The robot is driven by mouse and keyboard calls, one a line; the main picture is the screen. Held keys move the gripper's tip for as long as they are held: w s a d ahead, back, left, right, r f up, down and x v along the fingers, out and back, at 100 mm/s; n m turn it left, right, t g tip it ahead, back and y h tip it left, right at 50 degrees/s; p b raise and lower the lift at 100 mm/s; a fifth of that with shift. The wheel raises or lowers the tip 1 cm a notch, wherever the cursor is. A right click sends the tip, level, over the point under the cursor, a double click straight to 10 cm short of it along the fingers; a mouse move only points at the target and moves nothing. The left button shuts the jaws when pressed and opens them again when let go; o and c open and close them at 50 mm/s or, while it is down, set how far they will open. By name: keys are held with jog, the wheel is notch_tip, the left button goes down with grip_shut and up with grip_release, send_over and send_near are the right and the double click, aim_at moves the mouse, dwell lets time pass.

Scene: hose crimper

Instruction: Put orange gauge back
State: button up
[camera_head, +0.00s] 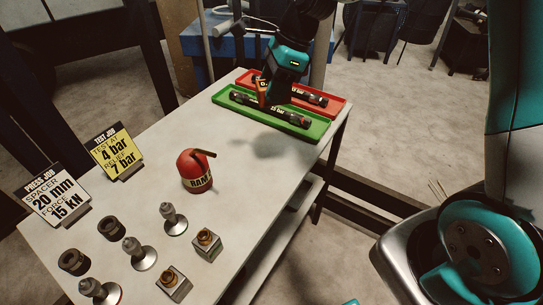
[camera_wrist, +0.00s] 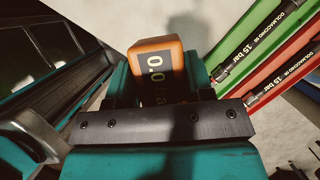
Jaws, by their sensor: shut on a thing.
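The orange gauge (camera_wrist: 143,45) is held in my gripper (camera_wrist: 157,88) in the wrist view, its dark display reading 0.0. In the head view the gauge (camera_head: 262,91) is a small orange shape, partly hidden, at my gripper (camera_head: 265,100). My gripper is shut on it and appears above the near green tray (camera_head: 228,108) at the far end of the table. The gauge's lower part is hidden by the gripper.
A red tray (camera_head: 339,106) lies behind the green one; each holds a dark hose. A red RAM cylinder (camera_head: 195,172), two sign cards (camera_head: 117,152), and several metal fittings (camera_head: 174,219) stand on the white table (camera_head: 250,195). The table's middle right is clear.

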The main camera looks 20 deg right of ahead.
notch_tip(320, 180, down, 18)
jog(key=shift+f+p, duration=0.15)
jog(key=shift+p, duration=0.2)
jog(key=o, duration=1.2)
jog(key=shift+f, duration=0.15)
jog(key=w+b+v, duration=0.1)
jog(key=v, duration=1.1)
jog(key=s+a+r+n, duration=0.3)
jog(key=s+r+n, duration=0.1)
jog(key=s+n, duration=0.4)
jog(key=s+a+r+n, duration=0.3)
jog(key=s+r+n, duration=0.2)
jog(key=s+n, duration=0.3)
jog(key=s+a+r+n, duration=0.3)
jog(key=s+r+n, duration=0.2)
jog(key=s+n, duration=0.4)
jog(key=shift+a+n+g, duration=0.3)
jog(key=shift+n+g, duration=0.1)
jog(key=shift+n, duration=0.6)
